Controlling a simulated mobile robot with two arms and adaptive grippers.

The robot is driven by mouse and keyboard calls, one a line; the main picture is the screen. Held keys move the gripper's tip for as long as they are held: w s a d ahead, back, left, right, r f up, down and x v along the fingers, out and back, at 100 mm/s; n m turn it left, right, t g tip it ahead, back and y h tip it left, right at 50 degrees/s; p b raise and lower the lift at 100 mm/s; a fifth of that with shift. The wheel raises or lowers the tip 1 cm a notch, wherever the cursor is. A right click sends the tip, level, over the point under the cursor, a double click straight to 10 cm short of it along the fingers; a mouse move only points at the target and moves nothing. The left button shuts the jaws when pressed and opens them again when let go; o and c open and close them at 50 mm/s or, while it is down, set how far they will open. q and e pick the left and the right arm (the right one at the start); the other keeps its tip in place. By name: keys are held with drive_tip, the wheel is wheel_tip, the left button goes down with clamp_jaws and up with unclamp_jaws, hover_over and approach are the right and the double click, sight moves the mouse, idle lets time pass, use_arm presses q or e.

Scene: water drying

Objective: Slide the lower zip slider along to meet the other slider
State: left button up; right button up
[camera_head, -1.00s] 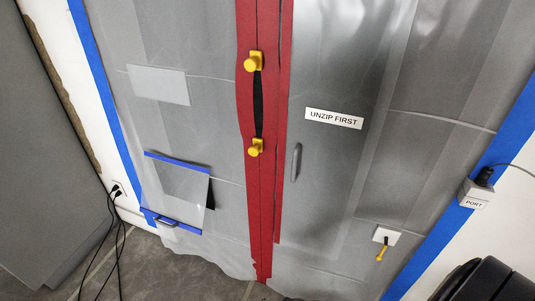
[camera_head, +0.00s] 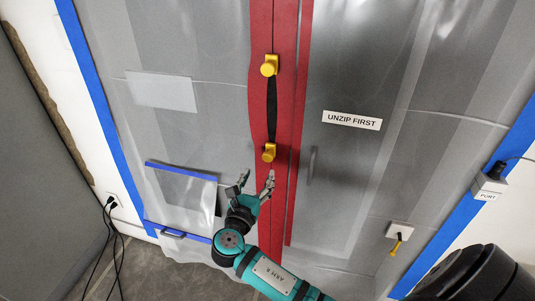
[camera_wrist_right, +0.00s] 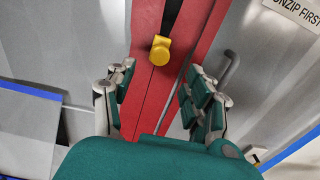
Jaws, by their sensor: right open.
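The lower zip slider (camera_head: 269,153) is a yellow knob on the red zip strip (camera_head: 265,215). The upper slider (camera_head: 269,66), also yellow, sits above it on the same strip. A dark open gap (camera_head: 272,110) shows between the two. My right gripper (camera_head: 257,182) is open and empty, just below the lower slider and apart from it. In the right wrist view the lower slider (camera_wrist_right: 160,50) is ahead of the right gripper (camera_wrist_right: 160,92), between the lines of its spread fingers. The upper slider is out of that view. My left gripper is not in view.
A grey translucent plastic sheet carries an "UNZIP FIRST" label (camera_head: 352,120) and a grey handle (camera_head: 312,164) right of the zip. A blue-edged flap (camera_head: 180,195) hangs at left. A port box (camera_head: 488,187) and a yellow-handled fitting (camera_head: 399,234) are at right.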

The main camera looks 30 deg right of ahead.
sight(267, 158)
drive_tip(key=p+x, duration=0.1)
drive_tip(key=x, duration=0.9)
clamp_jaws()
